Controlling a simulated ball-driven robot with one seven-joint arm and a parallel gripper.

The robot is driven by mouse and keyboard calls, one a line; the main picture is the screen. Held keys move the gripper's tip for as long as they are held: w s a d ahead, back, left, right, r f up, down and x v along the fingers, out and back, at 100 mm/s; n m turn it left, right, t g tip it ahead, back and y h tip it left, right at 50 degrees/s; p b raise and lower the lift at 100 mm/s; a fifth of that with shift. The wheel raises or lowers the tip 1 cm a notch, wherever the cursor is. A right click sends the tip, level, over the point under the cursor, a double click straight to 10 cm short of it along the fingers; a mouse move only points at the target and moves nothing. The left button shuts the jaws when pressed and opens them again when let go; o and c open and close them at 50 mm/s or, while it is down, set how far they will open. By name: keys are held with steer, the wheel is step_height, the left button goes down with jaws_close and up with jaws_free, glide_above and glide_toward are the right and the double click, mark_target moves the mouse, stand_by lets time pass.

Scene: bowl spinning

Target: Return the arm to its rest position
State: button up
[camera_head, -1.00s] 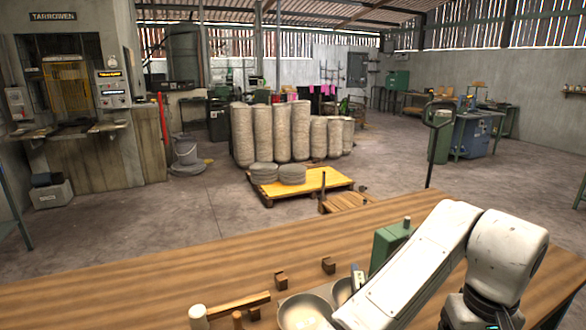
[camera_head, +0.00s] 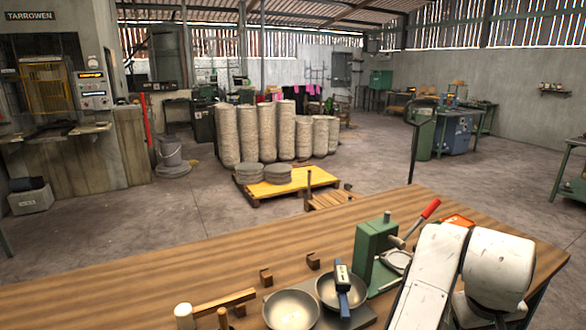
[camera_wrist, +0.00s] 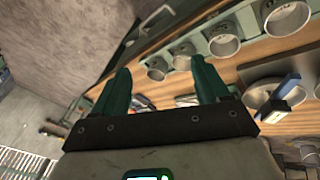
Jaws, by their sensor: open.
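My white arm (camera_head: 450,275) is folded at the lower right of the head view, over the right part of the wooden table (camera_head: 130,285). My gripper itself does not show in the head view. In the wrist view, my gripper (camera_wrist: 162,82) has two green fingers set wide apart, with nothing between them. The wrist view is tilted, with the table edge, several round metal cups and the floor beyond the fingers.
A mallet (camera_head: 184,315) lies left. The table's far left is clear.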

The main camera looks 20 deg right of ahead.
steer(key=s+a+f+n+t, duration=0.2)
steer(key=a+f+n, duration=0.2)
steer(key=f, duration=0.8)
steer(key=s+a+f+g+y, duration=0.1)
steer(key=s+a+f+y, duration=0.1)
steer(key=s+a+f, duration=0.3)
steer(key=s+a+f+n+g+y, duration=0.1)
steer(key=s+a+f+y, duration=0.1)
steer(key=s+a+f, duration=0.4)
steer(key=a, duration=0.4)
steer(key=shift+s+f, duration=0.2)
steer(key=shift+f, duration=0.15)
steer(key=shift+c, duration=0.4)
